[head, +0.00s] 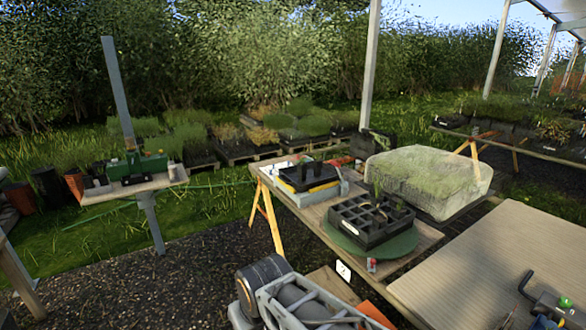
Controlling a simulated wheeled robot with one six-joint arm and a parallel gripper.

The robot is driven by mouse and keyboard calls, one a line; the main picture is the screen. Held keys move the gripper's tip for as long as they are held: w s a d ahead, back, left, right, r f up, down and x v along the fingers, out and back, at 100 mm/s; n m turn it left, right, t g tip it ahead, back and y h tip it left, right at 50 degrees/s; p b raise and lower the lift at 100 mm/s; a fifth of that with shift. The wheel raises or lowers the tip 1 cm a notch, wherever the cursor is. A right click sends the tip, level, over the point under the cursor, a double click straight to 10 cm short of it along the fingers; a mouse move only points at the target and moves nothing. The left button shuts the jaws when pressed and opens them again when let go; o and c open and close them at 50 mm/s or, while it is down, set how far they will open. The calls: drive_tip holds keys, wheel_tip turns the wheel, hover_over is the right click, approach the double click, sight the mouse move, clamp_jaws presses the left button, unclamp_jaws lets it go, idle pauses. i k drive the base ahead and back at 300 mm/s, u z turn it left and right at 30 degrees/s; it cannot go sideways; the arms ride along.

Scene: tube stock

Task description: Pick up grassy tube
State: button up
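A black tray with square cells (350,231) stands on a round green disc (401,246) on the wooden workbench. Green shoots (377,188) rise from its back part, and a little more green shows toward its right side. The tube bodies are mostly hidden in the cells, so I cannot tell which one is the grassy tube. Many front cells look dark and empty. Part of what looks like my arm, a dark cylinder and grey frame, shows at the bottom middle, short of the tray. My gripper's fingers do not show.
A black tray on a yellow and grey stack (308,180) stands behind the cell tray. A mossy pale block (428,181) stands to the right. A broad wooden tabletop (500,265) is mostly clear. A small side table (135,186) with a green box stands at left.

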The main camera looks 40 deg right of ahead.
sight(302, 166)
drive_tip(key=z, duration=0.5)
drive_tip(key=i, duration=1.1)
drive_tip(key=u, duration=0.5)
drive_tip(key=i, duration=1.4)
drive_tip(key=z, duration=1.15)
drive_tip(key=i, duration=1.05)
drive_tip(key=z, duration=1)
